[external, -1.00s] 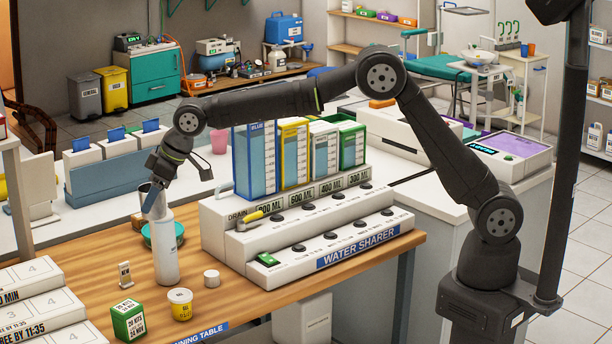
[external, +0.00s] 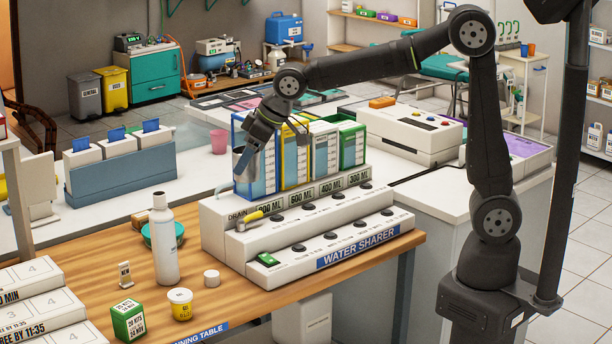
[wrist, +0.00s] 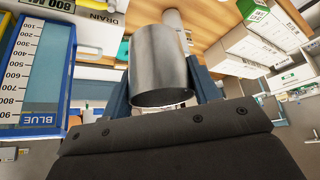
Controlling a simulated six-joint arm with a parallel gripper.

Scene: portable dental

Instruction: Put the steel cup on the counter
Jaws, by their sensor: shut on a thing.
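The steel cup (wrist: 160,62) is a plain grey metal cylinder held between the blue fingers of my gripper (wrist: 163,88) in the wrist view. In the external view the cup (external: 243,164) hangs in the air at my gripper (external: 254,148), in front of the blue container at the left end of the water sharer. My gripper is shut on it. The white counter (external: 85,222) runs behind the wooden table, with bare surface to the left of the water sharer. Part of the cup is hidden by a finger in the external view.
The water sharer (external: 330,243) holds blue, yellow, white and green containers close to my gripper. A white bottle (external: 165,245) and teal bowl (external: 148,236) stand on the wooden table (external: 225,305). A blue-grey rack (external: 122,182) and pink cup (external: 218,142) stand on the counter.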

